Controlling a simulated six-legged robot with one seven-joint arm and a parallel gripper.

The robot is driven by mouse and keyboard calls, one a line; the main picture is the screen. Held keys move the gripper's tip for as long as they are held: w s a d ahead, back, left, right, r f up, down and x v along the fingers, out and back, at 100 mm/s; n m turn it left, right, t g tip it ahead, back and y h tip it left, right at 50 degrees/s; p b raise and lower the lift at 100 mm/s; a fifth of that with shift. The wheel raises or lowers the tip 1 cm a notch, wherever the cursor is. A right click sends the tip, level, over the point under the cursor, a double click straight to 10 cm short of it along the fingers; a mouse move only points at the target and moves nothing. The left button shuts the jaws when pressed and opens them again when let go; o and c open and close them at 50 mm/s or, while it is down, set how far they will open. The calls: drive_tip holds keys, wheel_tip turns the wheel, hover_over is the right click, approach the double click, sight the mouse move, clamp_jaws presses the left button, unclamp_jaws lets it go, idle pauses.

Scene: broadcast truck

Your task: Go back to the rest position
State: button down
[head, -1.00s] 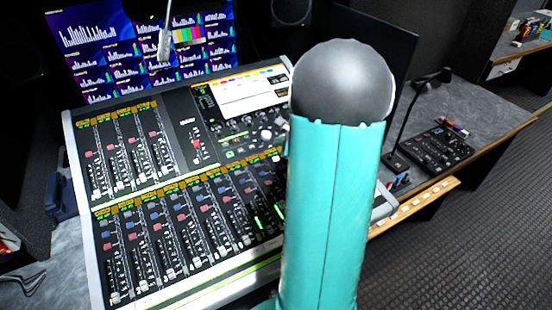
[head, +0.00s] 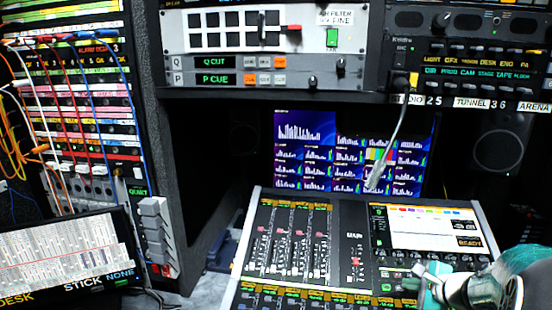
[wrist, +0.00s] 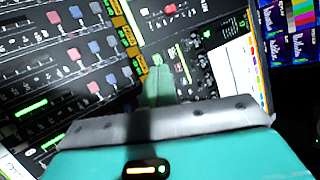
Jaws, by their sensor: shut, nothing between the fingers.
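My gripper (wrist: 160,82) shows in the wrist view as two narrow teal fingers side by side, closed and empty. It points at the mixing console, over the area between the coloured buttons and the console's screen. I cannot tell its exact height above the panel. In the head view, teal and grey parts of my arm show at the lower right, in front of the console's right side. They are cut by the picture edge. The mixing console (head: 300,200) stands below the monitor, with its lit screen (head: 425,228) reading READY.
A monitor (head: 350,160) with blue graphs stands behind the console. A cable (head: 397,130) hangs down in front of it from the upper rack. A patch bay (head: 85,110) with coloured cables is at the left, above a tilted display (head: 60,255). A speaker (head: 497,145) is at the right.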

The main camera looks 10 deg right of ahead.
drive_tip(key=s+a+r+n+g+y, duration=0.1)
drive_tip(key=a+r+n, duration=0.15)
drive_tip(key=a, duration=0.35)
drive_tip(key=a+r+n+y, duration=0.1)
drive_tip(key=a+r+n, duration=0.1)
drive_tip(key=a+n, duration=0.25)
drive_tip(key=s+a+r+n+g+h, duration=0.1)
drive_tip(key=s+a+r+n, duration=0.1)
drive_tip(key=s+a+n, duration=0.5)
drive_tip(key=s+a+r+n+g+h, duration=0.2)
drive_tip(key=s+a+r+n, duration=0.1)
drive_tip(key=s+a+n, duration=0.5)
drive_tip(key=shift+s+a+r+h, duration=0.3)
drive_tip(key=shift+s+a, duration=0.15)
drive_tip(key=shift+s, duration=0.35)
drive_tip(key=shift+d, duration=0.15)
